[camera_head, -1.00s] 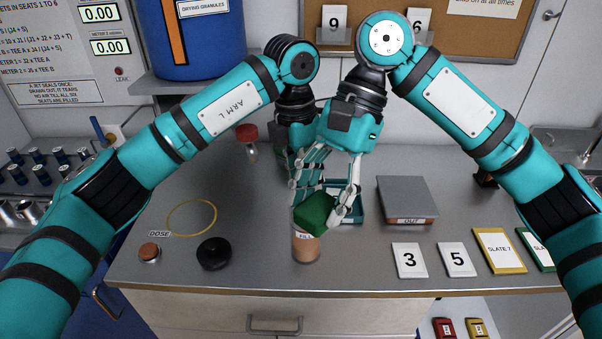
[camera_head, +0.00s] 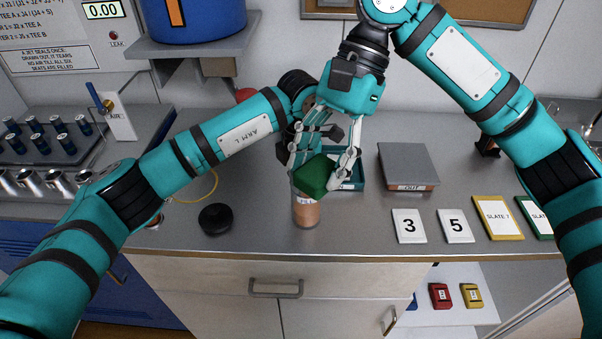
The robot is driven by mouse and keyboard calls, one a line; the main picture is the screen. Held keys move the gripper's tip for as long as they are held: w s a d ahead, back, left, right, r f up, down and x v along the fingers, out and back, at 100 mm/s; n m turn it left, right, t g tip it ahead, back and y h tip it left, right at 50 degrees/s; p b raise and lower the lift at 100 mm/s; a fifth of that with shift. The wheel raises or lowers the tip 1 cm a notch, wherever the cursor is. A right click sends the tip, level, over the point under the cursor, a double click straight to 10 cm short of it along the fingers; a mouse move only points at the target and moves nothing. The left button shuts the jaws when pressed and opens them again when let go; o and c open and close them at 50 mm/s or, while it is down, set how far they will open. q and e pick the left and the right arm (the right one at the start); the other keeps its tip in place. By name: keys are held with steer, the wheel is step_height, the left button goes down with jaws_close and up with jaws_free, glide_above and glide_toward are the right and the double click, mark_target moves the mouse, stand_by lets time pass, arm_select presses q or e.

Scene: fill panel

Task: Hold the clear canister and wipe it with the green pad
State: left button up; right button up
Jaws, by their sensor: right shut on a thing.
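The clear canister (camera_head: 306,213), with brownish contents and a pale label, stands upright near the counter's front edge. My right gripper (camera_head: 331,172) is shut on the green pad (camera_head: 314,175). The pad overlaps the canister's top in the picture; I cannot tell whether they touch.
A teal tray (camera_head: 354,184) sits behind the pad, with a grey scale-like plate (camera_head: 408,165) to its right. A black round lid (camera_head: 215,219) lies left of the canister. Number cards (camera_head: 409,226) and framed slates (camera_head: 497,217) line the right front. A yellow ring (camera_head: 205,190) lies partly behind my left arm.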

arm_select(q)
jaws_close()
stand_by(0.3)
stand_by(0.4)
